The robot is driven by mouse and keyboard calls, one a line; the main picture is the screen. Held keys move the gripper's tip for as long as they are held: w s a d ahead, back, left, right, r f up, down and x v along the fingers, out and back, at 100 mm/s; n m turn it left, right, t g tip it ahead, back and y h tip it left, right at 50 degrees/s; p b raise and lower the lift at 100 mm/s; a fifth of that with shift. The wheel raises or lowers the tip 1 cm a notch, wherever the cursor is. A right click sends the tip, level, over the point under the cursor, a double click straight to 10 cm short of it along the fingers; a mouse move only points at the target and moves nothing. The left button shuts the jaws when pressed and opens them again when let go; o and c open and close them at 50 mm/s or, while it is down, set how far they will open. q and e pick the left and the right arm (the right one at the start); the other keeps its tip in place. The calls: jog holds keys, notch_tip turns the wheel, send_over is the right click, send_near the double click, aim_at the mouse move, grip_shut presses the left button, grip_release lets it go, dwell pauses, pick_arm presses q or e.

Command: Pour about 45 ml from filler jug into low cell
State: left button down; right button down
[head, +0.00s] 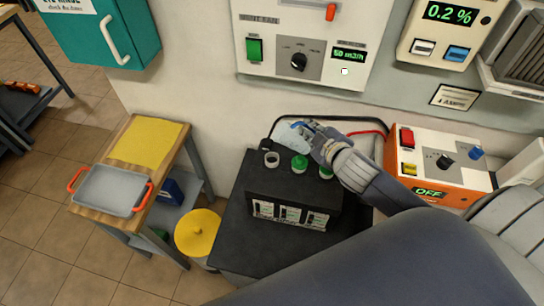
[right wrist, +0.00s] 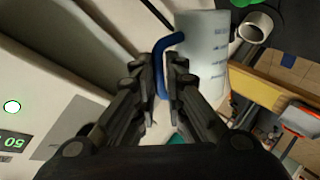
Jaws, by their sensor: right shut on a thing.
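The filler jug (head: 288,136) is a pale translucent vessel behind the black battery (head: 294,196). My right gripper (head: 308,133) is shut on its blue handle, which shows between the fingers in the right wrist view (right wrist: 160,66). The jug's body (right wrist: 204,52) is beside the fingers there. One cell at the battery's left has an uncapped round neck (head: 271,159), also seen in the right wrist view (right wrist: 255,27). Two other cells have green caps. The jug is apart from the open neck; its exact tilt and its liquid level are unclear. My left gripper is not in view.
An orange charger (head: 438,190) reading OFF stands right of the battery. A wall panel (head: 300,45) is behind. At left, a wooden side table holds a yellow cloth (head: 150,142) and a grey tray (head: 110,190). A yellow-lidded bin (head: 199,232) stands on the floor.

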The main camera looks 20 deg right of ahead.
jog(key=shift+w+a+n+g+h+p, duration=0.3)
jog(key=shift+a+n+g+h+p, duration=0.1)
jog(key=shift+a+n+h, duration=0.25)
dwell(1.0)
jog(key=shift+s+d, duration=0.35)
jog(key=shift+d, duration=0.35)
dwell(0.8)
jog(key=shift+w+a+n+g+h, duration=0.15)
jog(key=shift+n+g+h, duration=0.15)
jog(key=shift+n+h, duration=0.05)
dwell(1.2)
jog(key=shift+d+f, duration=0.1)
jog(key=shift+d, duration=0.1)
jog(key=shift+s+d+r+m+t+y+b, duration=0.15)
jog(key=shift+s+d+m+t+y+b, duration=0.2)
jog(key=shift+d+m+t+y+b, duration=0.4)
jog(key=shift+s+d+r+m+t+y+b, duration=0.15)
jog(key=shift+s+d+m+t+y+b, duration=0.15)
jog(key=shift+m+t+y, duration=0.45)
jog(key=shift+m, duration=0.3)
